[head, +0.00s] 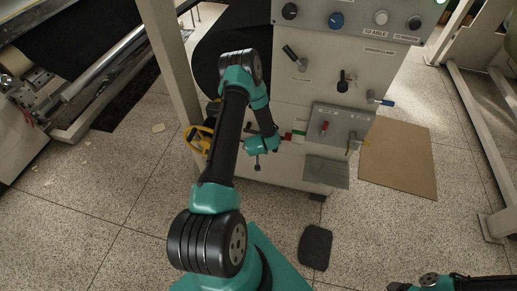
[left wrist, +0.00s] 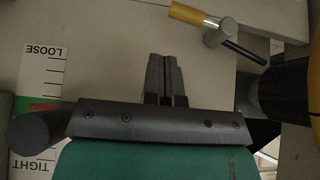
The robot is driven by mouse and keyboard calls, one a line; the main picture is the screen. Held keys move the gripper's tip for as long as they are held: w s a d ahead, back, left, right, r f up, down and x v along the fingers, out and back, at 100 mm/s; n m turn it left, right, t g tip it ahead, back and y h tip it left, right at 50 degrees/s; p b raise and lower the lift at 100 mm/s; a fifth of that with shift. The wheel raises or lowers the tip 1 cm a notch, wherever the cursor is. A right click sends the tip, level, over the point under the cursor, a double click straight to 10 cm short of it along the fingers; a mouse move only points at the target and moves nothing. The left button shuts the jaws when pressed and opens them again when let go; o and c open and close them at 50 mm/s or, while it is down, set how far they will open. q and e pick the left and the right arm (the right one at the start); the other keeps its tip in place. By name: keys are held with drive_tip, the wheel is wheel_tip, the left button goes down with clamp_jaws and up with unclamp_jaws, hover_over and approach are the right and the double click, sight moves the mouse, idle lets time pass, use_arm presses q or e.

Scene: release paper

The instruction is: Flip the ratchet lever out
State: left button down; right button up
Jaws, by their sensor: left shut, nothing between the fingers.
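My left gripper (left wrist: 166,62) is shut with nothing between its fingers, close to the pale machine panel (left wrist: 110,50). In the left wrist view a yellow bar with a metal end (left wrist: 196,15) lies up and to the right of the fingertips, apart from them. A grey round end with a black rod (left wrist: 240,45) sits beside it; this looks like the ratchet lever, but I cannot be sure. My right gripper is out of view.
A LOOSE/TIGHT scale (left wrist: 40,80) with green and red bands is left of the fingers. The machine front (head: 325,65) carries several knobs and small levers. A brown board (head: 400,160) and a black pedal (head: 315,247) lie on the floor.

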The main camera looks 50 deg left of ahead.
use_arm(q)
drive_tip(key=shift+s+d+r, duration=0.2)
drive_tip(key=shift+d+r, duration=0.1)
drive_tip(key=shift+r, duration=0.15)
drive_tip(key=shift+s, duration=0.1)
drive_tip(key=s+t+y, duration=0.1)
drive_tip(key=s+d+t+y, duration=0.2)
drive_tip(key=s, duration=0.1)
drive_tip(key=shift+s+d+r+m, duration=0.1)
drive_tip(key=shift+d+r+m, duration=0.05)
drive_tip(key=shift+r+m, duration=0.25)
drive_tip(key=shift+f, duration=0.1)
